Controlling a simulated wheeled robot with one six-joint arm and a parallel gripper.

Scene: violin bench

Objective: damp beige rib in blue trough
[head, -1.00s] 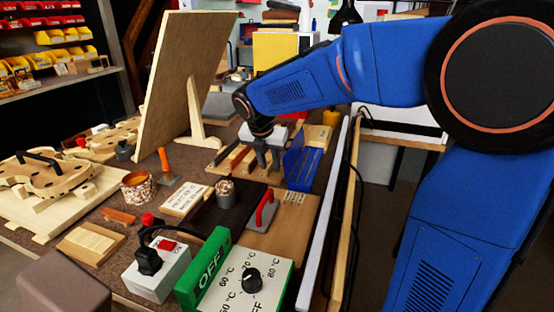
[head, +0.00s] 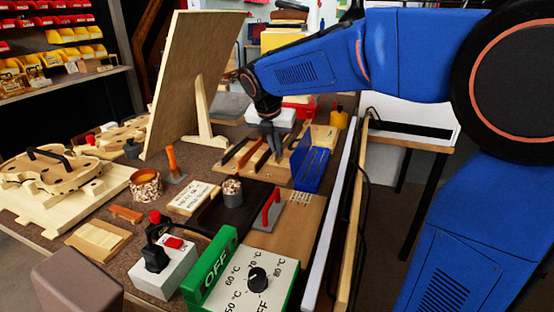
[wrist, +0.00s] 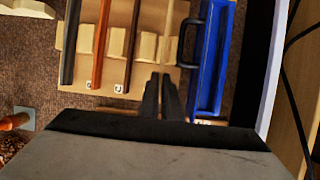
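A wooden rack (wrist: 145,55) holds a dark strip (wrist: 70,40), a reddish strip (wrist: 102,42) and a dark brown strip (wrist: 133,42) side by side. A pale beige strip, seemingly the beige rib (wrist: 166,30), runs in line with my fingers at the rack's right side. My gripper (wrist: 161,80) points down over the rack's right part, and it also shows in the head view (head: 272,150). Its fingers are close together with a narrow gap; whether they touch the rib is unclear. The blue trough (wrist: 213,65) is just right of the fingers, also in the head view (head: 312,168).
A black handle (wrist: 188,42) stands between rack and trough. A green-framed dial panel (head: 255,282), a switch box (head: 163,265) and a red-handled tool (head: 270,208) are in front. An upright wooden board (head: 190,85) stands left. A white rail (head: 335,215) edges the bench.

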